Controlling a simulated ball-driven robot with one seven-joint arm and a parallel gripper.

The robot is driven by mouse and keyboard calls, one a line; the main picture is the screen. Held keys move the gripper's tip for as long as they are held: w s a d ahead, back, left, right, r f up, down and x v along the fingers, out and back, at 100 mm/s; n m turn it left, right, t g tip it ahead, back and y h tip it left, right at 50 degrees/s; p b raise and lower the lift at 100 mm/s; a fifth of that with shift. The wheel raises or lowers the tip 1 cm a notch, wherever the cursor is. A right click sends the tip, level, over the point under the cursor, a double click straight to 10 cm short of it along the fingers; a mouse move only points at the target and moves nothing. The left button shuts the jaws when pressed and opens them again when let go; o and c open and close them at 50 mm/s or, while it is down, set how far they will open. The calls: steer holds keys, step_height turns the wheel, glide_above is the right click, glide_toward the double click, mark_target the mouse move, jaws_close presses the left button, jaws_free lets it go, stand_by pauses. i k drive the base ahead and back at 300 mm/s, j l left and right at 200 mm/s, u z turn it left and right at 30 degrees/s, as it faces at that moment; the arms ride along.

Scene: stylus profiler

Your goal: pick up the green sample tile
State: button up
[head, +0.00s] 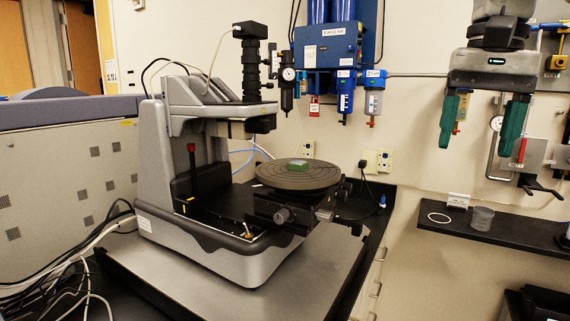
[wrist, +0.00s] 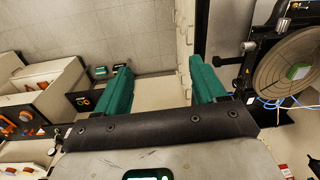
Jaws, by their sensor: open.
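The green sample tile (head: 298,164) lies on the round grooved stage (head: 270,177) of the stylus profiler (head: 190,160). In the wrist view the tile (wrist: 298,72) shows at the right edge, on the round stage (wrist: 275,75). My gripper (head: 483,150) hangs at the upper right in the head view, well to the right of the tile and above its height. Its two green fingers are wide apart with nothing between them. In the wrist view my gripper (wrist: 160,75) is open over the floor, to the left of the stage.
The profiler's dark column and head (head: 255,75) stand behind and left of the stage. Blue air filters (head: 345,95) hang on the wall behind.

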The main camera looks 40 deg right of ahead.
mark_target(297, 165)
steer(key=i, duration=1.25)
